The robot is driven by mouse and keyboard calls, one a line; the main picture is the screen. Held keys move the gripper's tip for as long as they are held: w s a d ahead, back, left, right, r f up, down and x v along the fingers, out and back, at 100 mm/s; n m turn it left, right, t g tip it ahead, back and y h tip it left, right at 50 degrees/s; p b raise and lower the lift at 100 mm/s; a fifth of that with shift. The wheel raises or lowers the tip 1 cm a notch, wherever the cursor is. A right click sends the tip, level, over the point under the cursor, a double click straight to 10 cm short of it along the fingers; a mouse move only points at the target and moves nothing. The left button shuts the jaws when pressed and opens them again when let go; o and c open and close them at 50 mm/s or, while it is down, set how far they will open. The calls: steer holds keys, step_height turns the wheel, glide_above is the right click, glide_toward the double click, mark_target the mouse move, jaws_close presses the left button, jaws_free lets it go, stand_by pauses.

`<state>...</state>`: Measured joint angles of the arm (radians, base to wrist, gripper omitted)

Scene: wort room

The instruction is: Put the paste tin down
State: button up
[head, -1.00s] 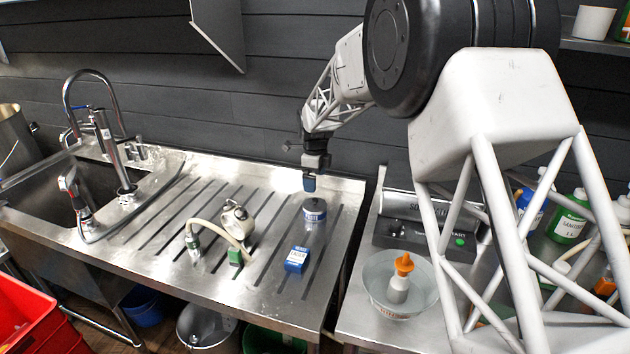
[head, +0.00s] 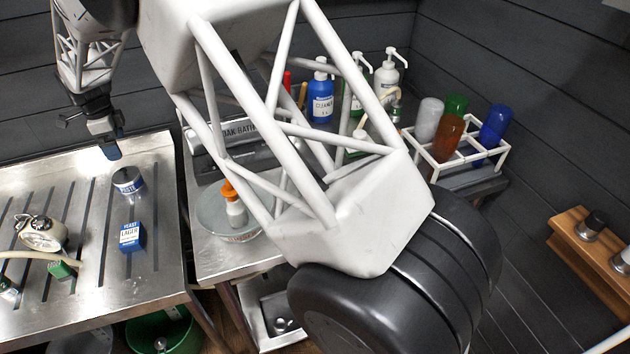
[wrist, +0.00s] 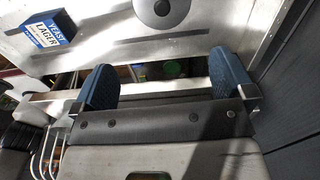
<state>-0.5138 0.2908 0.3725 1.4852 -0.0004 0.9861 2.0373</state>
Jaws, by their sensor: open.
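The paste tin (head: 128,181), a short round tin with a blue label and grey lid, stands upright on the steel draining board (head: 85,262) near its right side. In the wrist view its round top (wrist: 162,12) shows at the upper edge, partly cut off. My gripper (head: 112,150) is open and empty, just above and behind the tin in the head view. In the wrist view the two blue fingertips (wrist: 162,80) are wide apart with nothing between them, and the tin lies beyond them, apart.
A blue yeast box (head: 131,237) stands in front of the tin; it also shows in the wrist view (wrist: 42,30). A gauge with a hose (head: 40,233) lies to the left. To the right are a bowl (head: 212,222), bottles (head: 320,95) and a white bottle rack (head: 462,160).

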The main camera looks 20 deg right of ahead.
steer(key=s+d+r+n, duration=0.3)
steer(key=s+d+r, duration=0.25)
steer(key=d, duration=0.35)
steer(key=s+d+r+n+t, duration=0.1)
steer(key=s+d+r+n, duration=0.1)
steer(key=s+d+r, duration=0.55)
steer(key=s+d+r+n, duration=0.3)
steer(key=s+d, duration=0.1)
steer(key=d, duration=0.7)
steer(key=s+d+f+n, duration=0.1)
steer(key=s+d+n, duration=0.2)
steer(key=s, duration=0.7)
steer(key=s+d+f+n+t, duration=0.1)
steer(key=s+d+n, duration=0.2)
steer(key=s+d, duration=0.5)
steer(key=s+d+n, duration=0.3)
steer(key=s+d, duration=0.3)
steer(key=s, duration=0.7)
steer(key=shift+s+f+t, duration=0.2)
steer(key=shift+f+t, duration=0.1)
steer(key=shift+f, duration=0.1)
